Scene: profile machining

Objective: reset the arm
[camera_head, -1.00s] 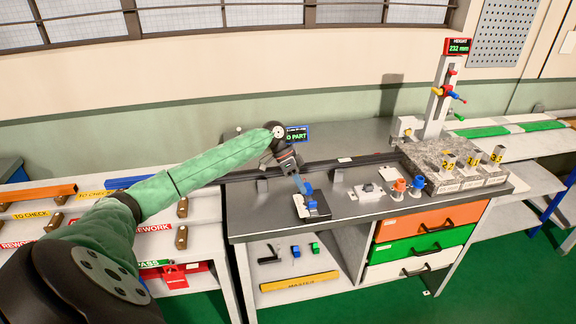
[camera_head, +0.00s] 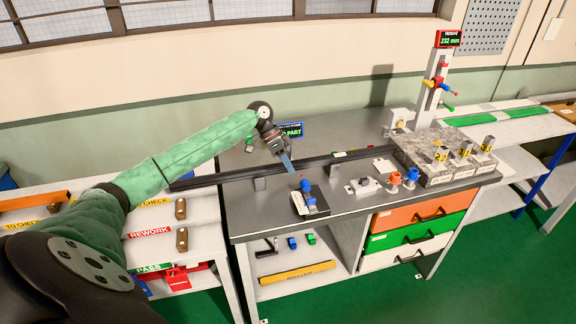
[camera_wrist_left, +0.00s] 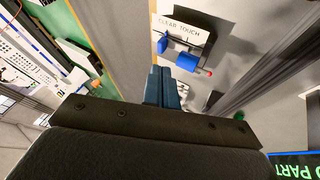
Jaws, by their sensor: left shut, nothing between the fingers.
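My left arm reaches in from the left in the head view. Its gripper (camera_head: 286,162) is above the grey workbench (camera_head: 240,215), pointing down and to the right. Its blue fingers are shut with nothing between them; they also show in the left wrist view (camera_wrist_left: 162,86). The fingers are apart from the small device with a blue part (camera_head: 308,199) on the bench. In the left wrist view this device has a plate reading "CLEAR TOUCH" (camera_wrist_left: 186,30). My right gripper is in neither view.
A long dark rail (camera_head: 230,174) runs along the bench. Orange and blue knobs (camera_head: 394,180) stand right of the device. A height gauge (camera_head: 434,90) stands on a granite block (camera_head: 415,147) at the right. A labelled rack (camera_head: 200,208) is at the left.

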